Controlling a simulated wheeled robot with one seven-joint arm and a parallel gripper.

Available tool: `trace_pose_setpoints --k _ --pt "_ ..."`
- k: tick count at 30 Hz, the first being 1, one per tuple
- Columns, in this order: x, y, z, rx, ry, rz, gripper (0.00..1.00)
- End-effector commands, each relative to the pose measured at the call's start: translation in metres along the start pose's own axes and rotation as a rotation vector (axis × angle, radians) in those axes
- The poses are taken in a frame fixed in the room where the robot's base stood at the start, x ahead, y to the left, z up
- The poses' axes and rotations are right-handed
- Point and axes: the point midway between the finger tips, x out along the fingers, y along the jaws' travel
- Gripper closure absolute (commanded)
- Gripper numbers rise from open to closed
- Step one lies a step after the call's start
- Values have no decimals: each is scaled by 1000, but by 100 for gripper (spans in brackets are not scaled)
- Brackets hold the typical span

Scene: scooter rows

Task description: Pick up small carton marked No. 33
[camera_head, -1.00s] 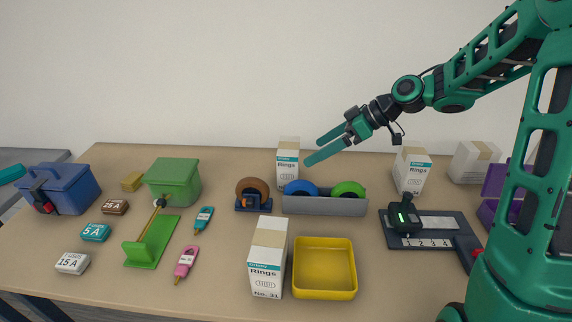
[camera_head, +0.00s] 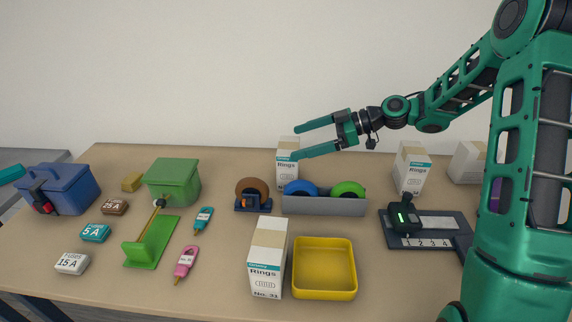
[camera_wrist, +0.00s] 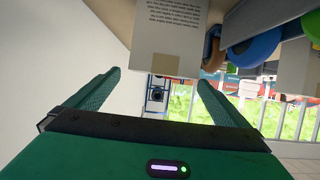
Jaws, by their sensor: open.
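Several white cartons labelled "Rings" stand on the table. One stands upright at the back middle (camera_head: 287,176), behind the grey tape tray; its number cannot be read. My gripper (camera_head: 295,142) is open and empty at that carton's upper part, pointing left in the head view, with one finger crossing in front of it. In the wrist view a pale carton face with small print (camera_wrist: 172,35) lies just beyond the open fingers (camera_wrist: 158,77); I cannot tell whether they touch it. A front carton (camera_head: 267,262) seems marked No. 31. Another carton (camera_head: 411,172) stands at the right, its number unreadable.
A grey tray (camera_head: 325,206) holds blue and green tape rolls, beside a brown tape dispenser (camera_head: 252,195). A yellow bin (camera_head: 324,290) is at the front. A dark device with a number strip (camera_head: 430,232) is at the right. A pale wall stands behind.

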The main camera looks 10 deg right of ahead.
Motion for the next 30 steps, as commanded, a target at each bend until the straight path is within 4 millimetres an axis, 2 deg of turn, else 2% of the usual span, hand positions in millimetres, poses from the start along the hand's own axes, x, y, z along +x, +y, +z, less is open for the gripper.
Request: trace_pose_setpoints --k 12,20,27,30 --pt "47 -3 8 0 1 -1 0" --pt "50 -3 8 0 0 1 0" --pt "50 -3 8 0 0 1 57" --pt "50 -2 8 0 0 1 63"
